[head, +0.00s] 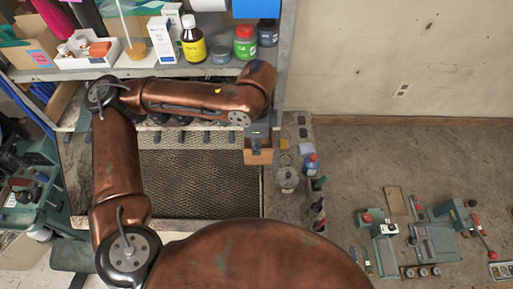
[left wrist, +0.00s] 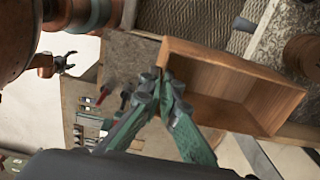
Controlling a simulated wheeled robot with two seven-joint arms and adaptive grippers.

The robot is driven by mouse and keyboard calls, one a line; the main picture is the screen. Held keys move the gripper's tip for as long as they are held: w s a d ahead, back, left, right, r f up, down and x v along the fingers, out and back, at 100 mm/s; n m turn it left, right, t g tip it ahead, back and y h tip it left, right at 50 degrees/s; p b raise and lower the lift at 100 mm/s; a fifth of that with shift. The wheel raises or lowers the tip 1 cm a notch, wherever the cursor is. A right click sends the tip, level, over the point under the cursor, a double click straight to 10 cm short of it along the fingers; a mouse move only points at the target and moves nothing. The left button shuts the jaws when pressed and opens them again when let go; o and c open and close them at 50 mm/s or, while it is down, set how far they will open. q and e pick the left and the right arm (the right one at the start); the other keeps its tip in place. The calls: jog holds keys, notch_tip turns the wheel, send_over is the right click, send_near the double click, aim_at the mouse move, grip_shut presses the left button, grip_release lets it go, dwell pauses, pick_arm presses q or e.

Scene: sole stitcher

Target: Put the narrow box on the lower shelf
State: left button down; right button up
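A narrow open wooden box (head: 259,157) hangs from my left gripper (head: 256,133) in the head view, near the right end of the shelving. In the left wrist view the box (left wrist: 235,82) is tilted and looks empty inside. The green fingers of my left gripper (left wrist: 160,84) close on the box's wall at its near corner. The shelf below the top one (head: 165,128) is largely hidden behind my left arm. My right gripper (left wrist: 66,63) shows small at the left of the left wrist view, with its fingers apart and empty.
The upper shelf (head: 135,70) carries white cartons, a yellow-labelled bottle (head: 192,42), a green jar (head: 245,42) and more. A dark meshed surface (head: 200,185) lies below. A blue-capped bottle (head: 311,164) and a glass jar (head: 287,180) stand right of the box. Green devices (head: 435,243) lie at lower right.

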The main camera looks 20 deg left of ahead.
pick_arm(q)
jog(key=shift+w+a+p, duration=0.15)
jog(key=shift+w+p, duration=0.1)
jog(key=shift+w, duration=0.3)
jog(key=shift+w+a+p, duration=0.15)
jog(key=shift+w+p, duration=0.05)
jog(key=shift+w, duration=0.6)
jog(key=shift+w+a+f+p, duration=0.1)
jog(key=shift+w+a+p, duration=0.4)
jog(key=shift+w, duration=1)
jog(key=shift+w+a+p, duration=0.4)
jog(key=shift+w+p, duration=0.2)
jog(key=shift+w, duration=0.9)
jog(key=shift+w+a+f+p, duration=0.1)
jog(key=shift+w+a+p, duration=0.4)
jog(key=shift+w, duration=1.1)
jog(key=shift+f, duration=0.4)
